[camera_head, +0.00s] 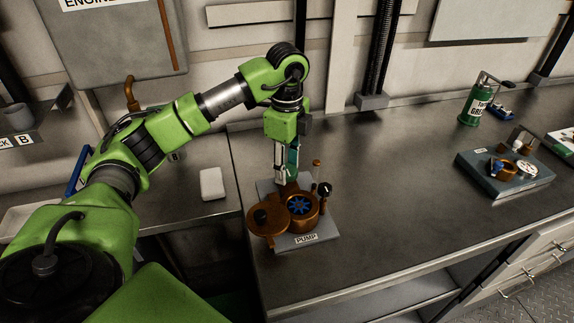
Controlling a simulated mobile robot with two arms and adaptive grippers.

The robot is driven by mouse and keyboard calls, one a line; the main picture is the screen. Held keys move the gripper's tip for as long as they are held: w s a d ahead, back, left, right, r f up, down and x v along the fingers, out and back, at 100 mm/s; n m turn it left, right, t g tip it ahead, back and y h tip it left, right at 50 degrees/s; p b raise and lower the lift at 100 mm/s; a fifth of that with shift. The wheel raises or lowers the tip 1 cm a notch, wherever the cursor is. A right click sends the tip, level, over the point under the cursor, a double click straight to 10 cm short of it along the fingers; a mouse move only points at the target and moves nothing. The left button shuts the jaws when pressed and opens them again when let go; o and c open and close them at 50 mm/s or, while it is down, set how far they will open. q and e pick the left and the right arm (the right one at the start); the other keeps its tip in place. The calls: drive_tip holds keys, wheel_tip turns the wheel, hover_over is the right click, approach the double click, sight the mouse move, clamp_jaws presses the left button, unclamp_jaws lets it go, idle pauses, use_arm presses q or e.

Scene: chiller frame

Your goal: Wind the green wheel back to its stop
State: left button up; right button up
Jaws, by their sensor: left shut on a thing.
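No green wheel can be made out in the head view. My left gripper (284,178) points down at the back of a pump (306,240) on the bench. Its fingers are shut on a part there, mostly hidden by the fingers; brown metal shows just below the tips. The pump has a grey base plate, an orange-brown round housing with a blue impeller (300,205) inside, and a round brown cover (268,220) swung out to the left. A small black knob (325,188) stands at its right. My right gripper is out of view.
The dark metal bench (400,190) is clear between the pump and a grey block with small parts (503,180). A green can (472,106) stands behind that block. A white block (211,184) lies on the lower surface at left. A black ribbed pipe (380,50) rises behind.

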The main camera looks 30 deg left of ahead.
use_arm(q)
drive_tip(key=o, duration=1.1)
drive_tip(key=shift+r, duration=0.1)
wheel_tip(320, 180, up, 12)
drive_tip(key=shift+f, duration=0.1)
idle(0.3)
